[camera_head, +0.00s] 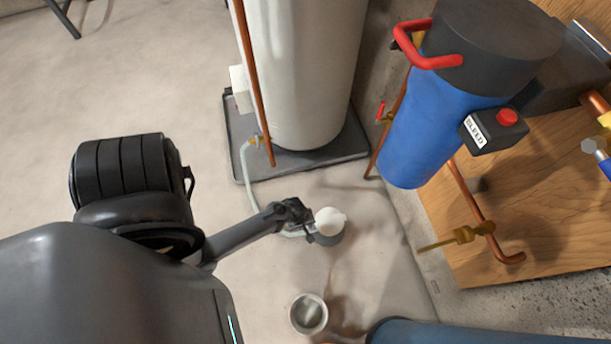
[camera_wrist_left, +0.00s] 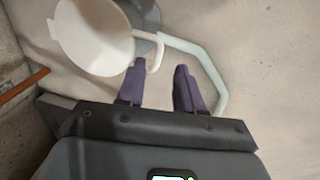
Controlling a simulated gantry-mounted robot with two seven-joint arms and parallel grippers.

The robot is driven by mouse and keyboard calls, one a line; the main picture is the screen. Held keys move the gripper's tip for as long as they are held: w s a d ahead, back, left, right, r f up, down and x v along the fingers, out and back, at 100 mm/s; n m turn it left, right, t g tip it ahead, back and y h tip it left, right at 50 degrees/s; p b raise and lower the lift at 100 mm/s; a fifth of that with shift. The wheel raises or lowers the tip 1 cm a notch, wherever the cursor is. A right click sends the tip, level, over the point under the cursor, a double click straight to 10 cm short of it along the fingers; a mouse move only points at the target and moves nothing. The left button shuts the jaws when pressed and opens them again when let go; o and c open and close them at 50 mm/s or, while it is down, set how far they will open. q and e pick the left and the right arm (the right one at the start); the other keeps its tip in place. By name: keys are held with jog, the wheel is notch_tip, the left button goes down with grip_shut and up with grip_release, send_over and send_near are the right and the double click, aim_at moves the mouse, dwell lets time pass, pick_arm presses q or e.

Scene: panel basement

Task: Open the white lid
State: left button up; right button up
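The white lid (camera_head: 329,221) is a round disc on top of a small grey container (camera_head: 330,239) on the floor. In the left wrist view the lid (camera_wrist_left: 92,38) is at the upper left, with part of the grey container (camera_wrist_left: 146,16) behind it. A small white hooked tab (camera_wrist_left: 156,56) shows at the lid's right side. My left gripper (camera_wrist_left: 161,66) is open with two purple fingers apart. Its left fingertip is close to the tab; I cannot tell whether they touch. In the head view the left gripper (camera_head: 303,219) is just left of the lid. My right gripper is out of view.
A pale hose (camera_head: 251,180) runs from the white tank (camera_head: 305,70) in its grey tray (camera_head: 235,158) toward the container. An open metal cup (camera_head: 308,314) stands nearer. A blue filter cylinder (camera_head: 425,135) and wooden panel (camera_head: 540,220) are right.

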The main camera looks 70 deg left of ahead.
aim_at(307, 227)
pick_arm(q)
jog(key=f, duration=0.1)
jog(key=f+b, duration=0.1)
jog(key=w+f, duration=0.1)
jog(key=shift+a+b, duration=0.25)
jog(key=shift+b, duration=0.1)
jog(key=shift+s+d+f, duration=0.1)
jog(key=shift+d+f, duration=0.05)
jog(key=shift+f, duration=0.15)
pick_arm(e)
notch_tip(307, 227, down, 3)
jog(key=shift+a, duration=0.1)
pick_arm(q)
jog(key=shift+c, duration=0.5)
grip_shut()
